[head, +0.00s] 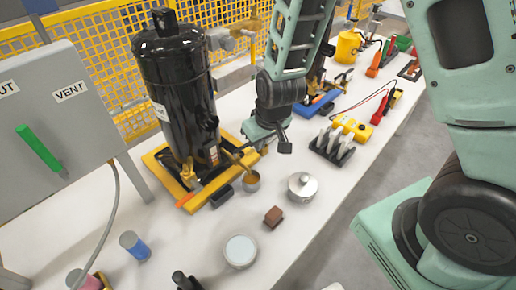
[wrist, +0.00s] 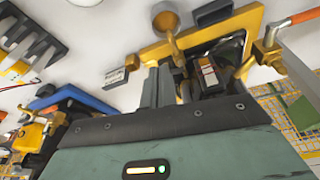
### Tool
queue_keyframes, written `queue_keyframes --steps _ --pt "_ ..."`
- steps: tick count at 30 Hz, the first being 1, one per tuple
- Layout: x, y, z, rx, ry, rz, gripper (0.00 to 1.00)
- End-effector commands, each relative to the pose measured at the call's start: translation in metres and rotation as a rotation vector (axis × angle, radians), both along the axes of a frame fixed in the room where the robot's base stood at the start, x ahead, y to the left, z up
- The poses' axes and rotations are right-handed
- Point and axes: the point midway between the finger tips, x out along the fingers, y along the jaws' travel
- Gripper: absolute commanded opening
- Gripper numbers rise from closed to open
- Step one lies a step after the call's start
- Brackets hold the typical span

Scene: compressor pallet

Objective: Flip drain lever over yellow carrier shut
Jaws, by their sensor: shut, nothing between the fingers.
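The yellow carrier (head: 158,164) stands on the white bench under a tall black compressor (head: 178,90); its edge also shows in the wrist view (wrist: 205,38). A brass valve (head: 189,176) with an orange-tipped lever (head: 185,201) is at the carrier's front left. In the wrist view this lever (wrist: 303,18) sticks out from its brass body (wrist: 266,47) at upper right. A brass spout with a cup (head: 251,182) is at the right side. My gripper (head: 262,141) is shut and empty, close beside the spout. My fingers (wrist: 158,86) point toward the carrier. Whether they touch anything is unclear.
A lidded metal pot (head: 302,187), a brown block (head: 273,217) and a round dish (head: 240,251) lie in front. A black rack (head: 332,146) stands right. A blue carrier (head: 321,105) is behind my gripper. A grey VENT cabinet (head: 55,115) stands left.

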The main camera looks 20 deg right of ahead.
Motion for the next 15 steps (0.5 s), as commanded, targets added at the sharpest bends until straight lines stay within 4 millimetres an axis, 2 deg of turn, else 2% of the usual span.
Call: queue_keyframes --steps 1,6,15 --pt "-0.002 0.0 0.01 0.001 -0.005 0.001 0.0" --pt "-0.008 -0.002 0.03 0.0 -0.003 0.001 0.0" --pt "-0.012 -0.004 0.04 0.0 0.0 0.0 0.0"
